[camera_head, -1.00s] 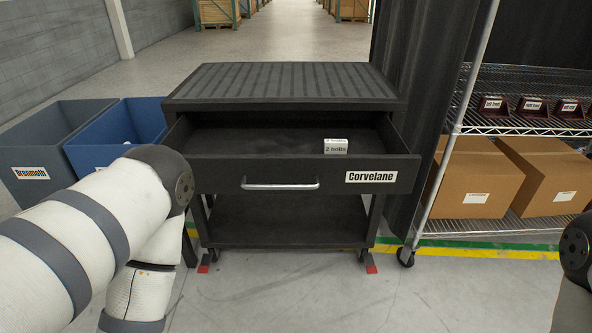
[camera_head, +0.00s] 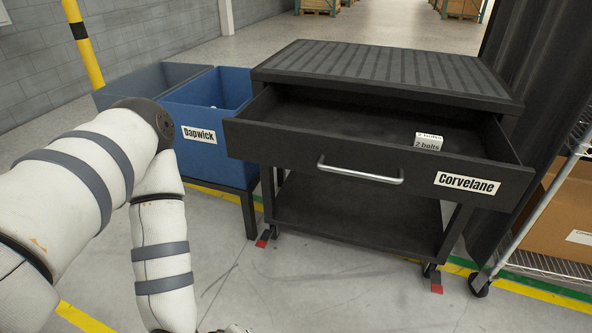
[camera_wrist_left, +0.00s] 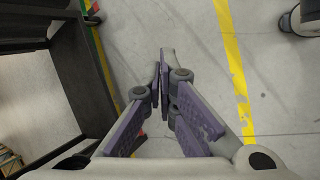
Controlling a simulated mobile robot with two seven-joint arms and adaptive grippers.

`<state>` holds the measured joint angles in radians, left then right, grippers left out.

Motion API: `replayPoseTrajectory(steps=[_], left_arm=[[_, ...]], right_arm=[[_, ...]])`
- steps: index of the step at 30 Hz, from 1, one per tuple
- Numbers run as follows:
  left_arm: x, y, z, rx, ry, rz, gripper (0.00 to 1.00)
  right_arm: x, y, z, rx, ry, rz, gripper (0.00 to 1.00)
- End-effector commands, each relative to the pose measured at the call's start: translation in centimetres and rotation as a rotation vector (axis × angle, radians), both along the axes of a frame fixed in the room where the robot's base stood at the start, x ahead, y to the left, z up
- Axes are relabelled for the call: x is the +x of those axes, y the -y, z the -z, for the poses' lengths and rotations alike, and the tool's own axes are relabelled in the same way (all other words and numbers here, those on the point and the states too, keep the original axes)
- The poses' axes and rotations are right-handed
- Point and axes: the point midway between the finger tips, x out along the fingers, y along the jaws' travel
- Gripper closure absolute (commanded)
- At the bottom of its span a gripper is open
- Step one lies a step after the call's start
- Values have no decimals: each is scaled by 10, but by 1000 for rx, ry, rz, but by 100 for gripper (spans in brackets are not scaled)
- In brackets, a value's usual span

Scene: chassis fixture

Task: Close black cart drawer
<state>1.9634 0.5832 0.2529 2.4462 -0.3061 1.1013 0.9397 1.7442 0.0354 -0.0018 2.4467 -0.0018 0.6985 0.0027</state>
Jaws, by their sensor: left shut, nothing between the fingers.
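The black cart (camera_head: 400,75) stands ahead with its ribbed top. Its drawer (camera_head: 290,150) is pulled out, with a silver bar handle (camera_head: 360,173) and a "Corvelane" label on the front. A small white box marked "2 bolts" (camera_head: 428,143) lies inside the drawer. My left gripper (camera_wrist_left: 166,65) is shut and empty above the floor in the left wrist view, apart from the dark cart frame (camera_wrist_left: 82,85) at left. In the head view my left arm hangs left of the cart, and the gripper is mostly cut off at the bottom edge. My right gripper is out of view.
A blue bin labelled "Dapwick" (camera_head: 208,135) and a grey bin (camera_head: 130,88) stand on a rack left of the cart. A wire shelf with a cardboard box (camera_head: 570,210) is at right. Floor before the cart is clear.

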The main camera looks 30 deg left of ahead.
Motion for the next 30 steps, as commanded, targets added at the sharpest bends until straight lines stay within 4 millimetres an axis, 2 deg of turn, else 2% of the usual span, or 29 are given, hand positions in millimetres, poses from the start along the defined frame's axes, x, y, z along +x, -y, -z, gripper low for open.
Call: replayPoseTrajectory(steps=[1, 2, 3, 6, 9, 12, 17, 30], left_arm=[[48, -15, -1, -162, 88, -306, 100], [79, -27, -17, -279, 163, -482, 100], [115, -48, -42, -447, 264, -691, 100], [167, -107, -107, -854, 497, -1052, 100], [181, -151, -153, -1147, 653, -1214, 100], [184, -170, -174, -1282, 718, -1259, 100], [204, -176, -180, -1299, 727, -1259, 100], [294, -197, -178, -1291, 720, -1261, 100]], right_arm=[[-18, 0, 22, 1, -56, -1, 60], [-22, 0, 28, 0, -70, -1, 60], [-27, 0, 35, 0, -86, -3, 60], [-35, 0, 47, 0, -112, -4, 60], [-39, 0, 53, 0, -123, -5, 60], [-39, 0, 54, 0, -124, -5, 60], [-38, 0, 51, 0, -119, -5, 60], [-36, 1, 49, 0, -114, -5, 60]])
